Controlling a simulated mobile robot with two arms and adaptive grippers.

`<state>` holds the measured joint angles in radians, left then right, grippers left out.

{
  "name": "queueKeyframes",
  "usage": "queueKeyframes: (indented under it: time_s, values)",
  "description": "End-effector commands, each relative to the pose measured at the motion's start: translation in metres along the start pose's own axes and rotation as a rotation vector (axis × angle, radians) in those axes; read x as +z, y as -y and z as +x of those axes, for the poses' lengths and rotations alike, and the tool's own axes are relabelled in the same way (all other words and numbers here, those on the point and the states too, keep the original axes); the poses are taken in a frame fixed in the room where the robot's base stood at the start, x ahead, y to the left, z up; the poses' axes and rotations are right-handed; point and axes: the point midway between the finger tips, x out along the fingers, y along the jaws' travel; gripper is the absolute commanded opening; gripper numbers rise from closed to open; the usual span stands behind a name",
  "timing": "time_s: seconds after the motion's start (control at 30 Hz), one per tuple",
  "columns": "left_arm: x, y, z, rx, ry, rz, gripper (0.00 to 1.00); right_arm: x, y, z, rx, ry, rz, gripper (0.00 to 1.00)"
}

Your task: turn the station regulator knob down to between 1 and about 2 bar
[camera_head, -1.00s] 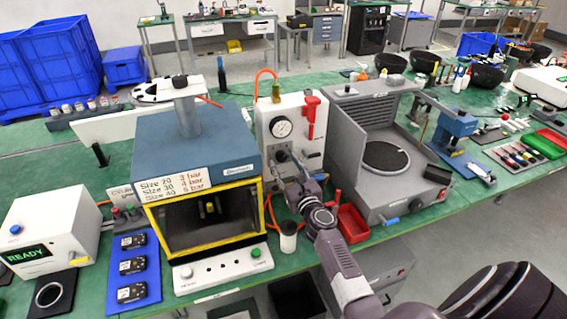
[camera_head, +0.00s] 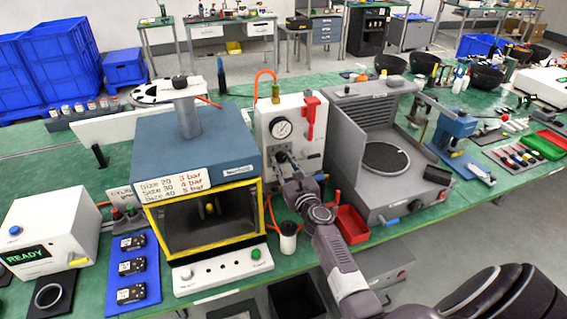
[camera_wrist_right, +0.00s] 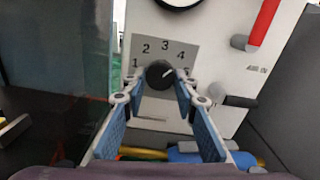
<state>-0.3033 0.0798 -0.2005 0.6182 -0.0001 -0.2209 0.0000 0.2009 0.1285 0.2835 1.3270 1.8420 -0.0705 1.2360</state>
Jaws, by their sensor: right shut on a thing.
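The station panel (camera_head: 263,116) is white, with a round pressure gauge (camera_head: 281,128) too small to read in the head view. The black regulator knob (camera_wrist_right: 160,74) sits on a grey scale plate (camera_wrist_right: 183,47) marked 1 to 5 in the right wrist view. Its white pointer line leans up and right, towards the 4 to 5 side. My right gripper (camera_wrist_right: 160,82) is shut on the knob, one finger on each side. In the head view my right gripper (camera_head: 288,166) is in front of the panel and hides the knob. My left gripper is not in view.
A red lever (camera_head: 311,115) is on the panel's right side, and a black valve handle (camera_wrist_right: 234,101) lies right of the knob. A yellow-framed press station (camera_head: 206,220) stands left, a grey machine (camera_head: 368,150) right. A red tray (camera_head: 352,224) and white cup (camera_head: 288,238) are below.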

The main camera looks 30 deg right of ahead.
Motion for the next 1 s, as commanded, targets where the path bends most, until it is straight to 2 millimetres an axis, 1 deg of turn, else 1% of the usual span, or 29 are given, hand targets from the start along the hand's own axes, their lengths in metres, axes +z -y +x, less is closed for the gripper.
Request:
queueKeyframes:
  time_s: [0.17, 0.37, 1.0]
  values:
    - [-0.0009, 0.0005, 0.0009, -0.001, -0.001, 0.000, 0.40, -0.0002, -0.0001, -0.0001, 0.000, 0.000, -0.037, 0.02]
    - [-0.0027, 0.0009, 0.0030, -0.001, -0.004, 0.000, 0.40, -0.0002, 0.0004, -0.0001, 0.000, 0.001, -0.144, 0.02]
    - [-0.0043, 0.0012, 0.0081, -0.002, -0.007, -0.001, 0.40, 0.0008, 0.0025, -0.0001, 0.001, 0.000, -0.736, 0.02]
